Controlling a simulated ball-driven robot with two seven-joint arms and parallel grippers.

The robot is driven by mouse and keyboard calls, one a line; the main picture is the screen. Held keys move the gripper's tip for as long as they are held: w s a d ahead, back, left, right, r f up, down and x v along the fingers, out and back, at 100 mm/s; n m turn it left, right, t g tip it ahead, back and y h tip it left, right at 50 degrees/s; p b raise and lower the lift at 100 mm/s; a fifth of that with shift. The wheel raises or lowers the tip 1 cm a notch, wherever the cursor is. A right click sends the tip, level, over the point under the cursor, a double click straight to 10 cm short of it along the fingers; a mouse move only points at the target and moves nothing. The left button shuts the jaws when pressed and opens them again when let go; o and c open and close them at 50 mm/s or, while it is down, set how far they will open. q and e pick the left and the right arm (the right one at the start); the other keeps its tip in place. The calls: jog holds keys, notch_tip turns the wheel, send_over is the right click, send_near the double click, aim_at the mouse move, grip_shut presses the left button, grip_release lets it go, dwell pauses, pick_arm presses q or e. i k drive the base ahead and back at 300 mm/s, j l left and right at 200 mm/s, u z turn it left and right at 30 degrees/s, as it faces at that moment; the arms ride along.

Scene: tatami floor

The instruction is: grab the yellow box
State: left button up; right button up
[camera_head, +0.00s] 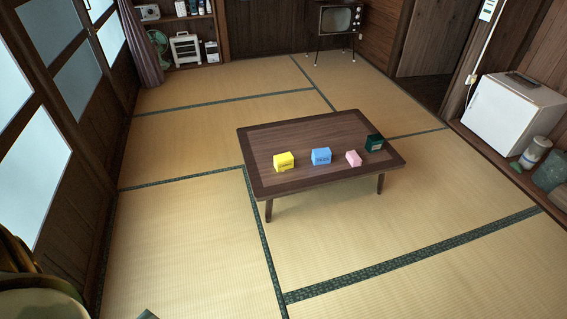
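A small yellow box (284,162) with dark lettering stands on the low dark wooden table (300,139), near its front left part. A blue box (321,156) stands to its right, then a pink box (353,158), then a dark green box (374,143) near the table's right edge. The boxes stand apart from one another. Neither of my grippers is in view.
Open tatami floor (190,240) lies in front of the table and to its left. Sliding doors (75,75) line the left side. A television (336,18) and shelves are at the back.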

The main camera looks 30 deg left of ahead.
aim_at(285, 161)
jog(key=i+j, duration=0.2)
jog(key=j, duration=0.15)
jog(key=i+j, duration=0.25)
jog(key=i+j+z, duration=0.1)
jog(key=j, duration=0.3)
jog(key=i+j, duration=0.5)
jog(key=j, duration=0.2)
jog(key=i+j+z, duration=0.1)
jog(key=j, duration=0.25)
jog(key=i+j, duration=0.3)
jog(key=j+z, duration=0.05)
jog(key=j, duration=0.05)
